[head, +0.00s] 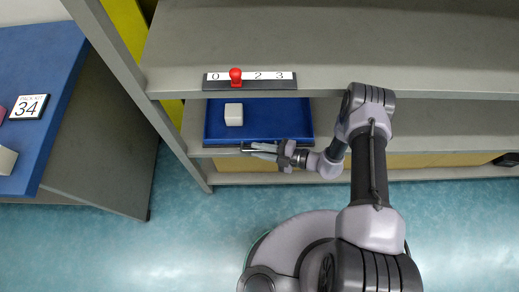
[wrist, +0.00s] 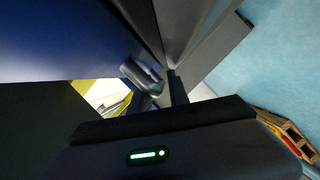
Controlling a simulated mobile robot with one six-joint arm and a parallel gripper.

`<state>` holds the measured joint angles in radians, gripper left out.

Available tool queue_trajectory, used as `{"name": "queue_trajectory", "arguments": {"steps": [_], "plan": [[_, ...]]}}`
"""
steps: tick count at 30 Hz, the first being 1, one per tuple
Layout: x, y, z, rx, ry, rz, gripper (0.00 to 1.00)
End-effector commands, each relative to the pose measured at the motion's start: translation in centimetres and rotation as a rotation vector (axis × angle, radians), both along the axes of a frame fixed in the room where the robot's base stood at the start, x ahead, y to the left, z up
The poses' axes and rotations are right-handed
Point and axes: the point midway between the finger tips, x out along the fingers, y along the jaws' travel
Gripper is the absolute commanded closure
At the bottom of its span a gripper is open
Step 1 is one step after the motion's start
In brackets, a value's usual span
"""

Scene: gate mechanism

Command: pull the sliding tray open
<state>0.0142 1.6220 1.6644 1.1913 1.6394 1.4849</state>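The sliding tray (head: 275,119) is a flat blue tray on the shelf below the numbered strip, with a white block (head: 234,114) standing on its left part. A dark handle (head: 247,149) shows at the middle of its front edge. My gripper (head: 263,151) is at this handle, reaching in from the right. Its two pale fingers show a small gap, and they cover part of the handle. I cannot tell whether they press on it. In the wrist view a blue surface (wrist: 50,40) fills the upper left, and the finger contact is unclear.
A strip marked with numbers (head: 275,76) and a red knob (head: 236,74) sits on the upper shelf's edge. A blue-topped table (head: 50,80) with a "34" sign stands at the left.

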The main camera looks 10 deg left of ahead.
Motion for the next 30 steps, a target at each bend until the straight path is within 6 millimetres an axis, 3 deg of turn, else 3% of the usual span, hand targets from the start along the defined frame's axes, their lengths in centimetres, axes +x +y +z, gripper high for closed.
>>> {"name": "queue_trajectory", "arguments": {"steps": [1,4,5,30], "plan": [[0.0,-0.01,0.0,0.0,0.0,0.0,0.78],[0.0,-0.02,0.0,0.0,0.0,0.0,0.98],[0.0,-0.02,0.0,0.0,0.0,0.0,1.0],[-0.01,-0.05,-0.01,0.0,0.0,0.0,1.0]]}}
